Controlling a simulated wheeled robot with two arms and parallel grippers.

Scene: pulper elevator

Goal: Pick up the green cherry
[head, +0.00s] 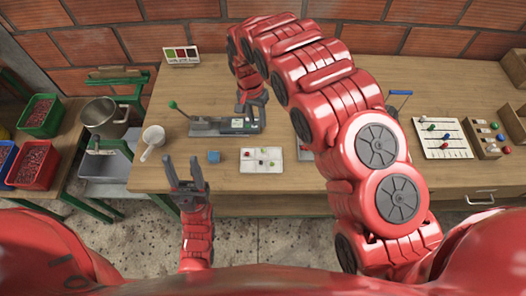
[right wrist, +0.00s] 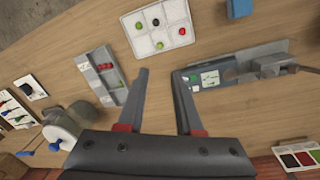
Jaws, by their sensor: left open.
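A white sectioned tray (head: 250,167) on the wooden table holds a green cherry (head: 272,163), a red one and a dark one. The right wrist view shows this tray (right wrist: 140,28) ahead of the fingers, with its green cherry (right wrist: 159,45). A narrow grey tray (right wrist: 111,104) also holds small red pieces and a green cherry (right wrist: 120,84); my right arm mostly hides that tray in the head view. My right gripper (right wrist: 160,72) is open and empty, above the table near the grey device. My left gripper (head: 186,162) is open and empty at the table's front edge.
A grey device (head: 208,127) with a green-knobbed lever stands behind the white tray. A colour card (head: 181,55) stands at the back. A board with coloured pieces (head: 442,138) lies far right.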

